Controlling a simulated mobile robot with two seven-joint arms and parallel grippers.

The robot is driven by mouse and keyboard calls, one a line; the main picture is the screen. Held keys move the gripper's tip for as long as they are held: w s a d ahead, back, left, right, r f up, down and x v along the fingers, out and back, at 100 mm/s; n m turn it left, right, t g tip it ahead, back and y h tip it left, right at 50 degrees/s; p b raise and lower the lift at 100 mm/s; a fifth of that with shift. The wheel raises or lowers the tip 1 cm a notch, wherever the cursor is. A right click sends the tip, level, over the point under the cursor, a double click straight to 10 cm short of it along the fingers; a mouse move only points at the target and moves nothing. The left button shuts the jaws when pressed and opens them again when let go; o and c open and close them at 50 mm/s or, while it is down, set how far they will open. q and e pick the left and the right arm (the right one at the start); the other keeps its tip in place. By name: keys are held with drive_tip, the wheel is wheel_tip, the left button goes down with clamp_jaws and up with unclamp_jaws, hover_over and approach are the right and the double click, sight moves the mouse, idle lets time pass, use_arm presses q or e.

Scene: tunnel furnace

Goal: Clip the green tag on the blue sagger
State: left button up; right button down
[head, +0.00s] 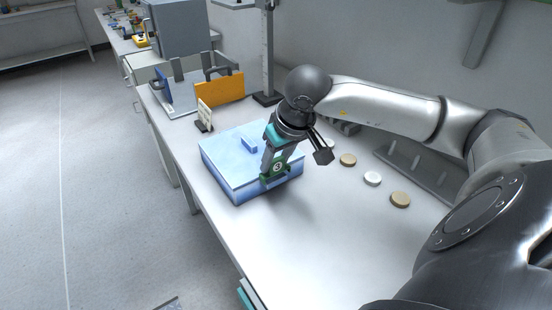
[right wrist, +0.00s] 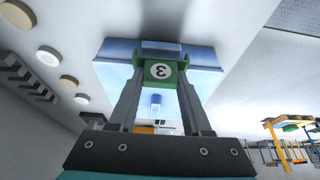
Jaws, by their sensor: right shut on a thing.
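The blue sagger (head: 235,160) is a light-blue, square, lidded box with a small raised block on top, standing on the white bench. My right gripper (head: 277,168) reaches down at its near right side. It is shut on the green tag (head: 276,177), which bears a white panel with the number 3. The tag is at the sagger's near right edge; I cannot tell whether it grips the rim. In the right wrist view, the tag (right wrist: 160,72) sits between the fingertips, in front of the sagger (right wrist: 205,57). My left gripper is out of view.
Several round discs, one of them white (head: 372,179), lie on the bench right of the sagger. A small white card stand (head: 205,115), an orange panel (head: 219,90) and a stand with a vertical column (head: 268,50) are behind it. The near bench top is clear.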

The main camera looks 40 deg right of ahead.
drive_tip(key=shift+f+b, duration=0.95)
drive_tip(key=shift+b, duration=0.05)
drive_tip(key=shift+c, duration=1.3)
unclamp_jaws()
